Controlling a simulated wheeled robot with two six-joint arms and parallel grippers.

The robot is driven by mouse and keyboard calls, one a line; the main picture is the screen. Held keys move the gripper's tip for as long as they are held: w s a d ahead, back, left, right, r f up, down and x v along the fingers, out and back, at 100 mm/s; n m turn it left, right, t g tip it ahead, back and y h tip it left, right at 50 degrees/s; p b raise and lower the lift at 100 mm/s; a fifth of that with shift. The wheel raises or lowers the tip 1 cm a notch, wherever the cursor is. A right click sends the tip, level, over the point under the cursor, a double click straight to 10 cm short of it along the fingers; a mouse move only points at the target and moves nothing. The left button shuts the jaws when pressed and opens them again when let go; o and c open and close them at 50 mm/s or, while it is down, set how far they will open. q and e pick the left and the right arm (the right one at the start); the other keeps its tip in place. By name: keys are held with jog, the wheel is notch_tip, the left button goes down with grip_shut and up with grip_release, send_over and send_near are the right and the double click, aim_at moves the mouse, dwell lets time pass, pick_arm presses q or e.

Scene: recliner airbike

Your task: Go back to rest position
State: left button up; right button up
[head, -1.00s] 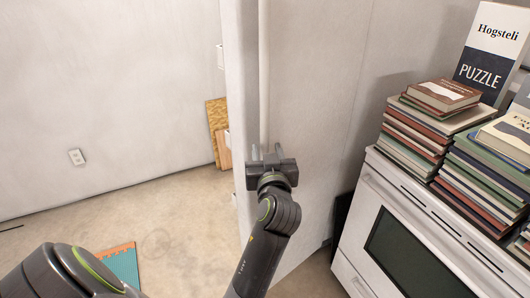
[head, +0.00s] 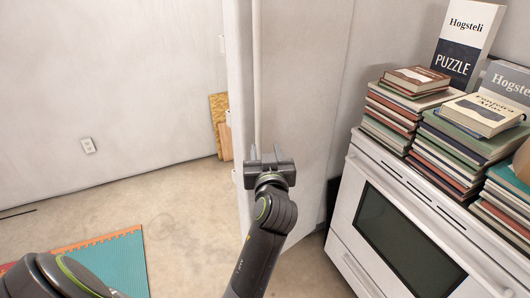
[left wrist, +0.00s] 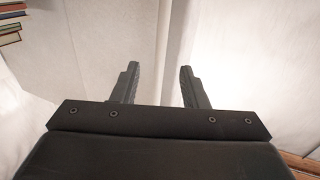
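My left gripper (head: 266,155) is raised in the middle of the head view, in front of the edge of a pale wall. Its two fingers stand apart with nothing between them. In the left wrist view the two dark fingers (left wrist: 159,85) are also apart and empty, with a pale wall surface behind them. My right gripper shows in neither view.
A white stove (head: 405,235) stands at the right, with stacks of books (head: 408,105) and puzzle boxes (head: 467,45) on top. A teal mat (head: 118,262) lies on the floor at lower left. Wooden boards (head: 221,125) lean by the wall. The floor (head: 190,215) at centre left is clear.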

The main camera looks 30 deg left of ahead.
pick_arm(q)
notch_tip(320, 180, down, 25)
jog(key=w+d+m+g+h, duration=0.1)
jog(key=d+m+g+h, duration=0.15)
jog(key=m+h, duration=0.3)
jog(key=s+f+m+g+h, duration=0.15)
jog(key=s+f, duration=0.25)
jog(key=f, duration=0.5)
jog(key=s+f+g+h, duration=0.15)
jog(key=s+f, duration=0.25)
jog(key=f, duration=0.4)
jog(key=s+a+f+g, duration=0.1)
jog(key=s+f+g, duration=0.3)
jog(key=s+f, duration=1.4)
jog(key=s+a+f+g, duration=0.1)
jog(key=s+f+g, duration=0.1)
jog(key=s, duration=0.9)
jog(key=s+a+f+g+h, duration=0.1)
jog(key=s+f+g, duration=0.1)
jog(key=s, duration=0.9)
jog(key=shift+s+f, duration=0.4)
jog(key=shift+f, duration=0.4)
jog(key=shift+w, duration=0.1)
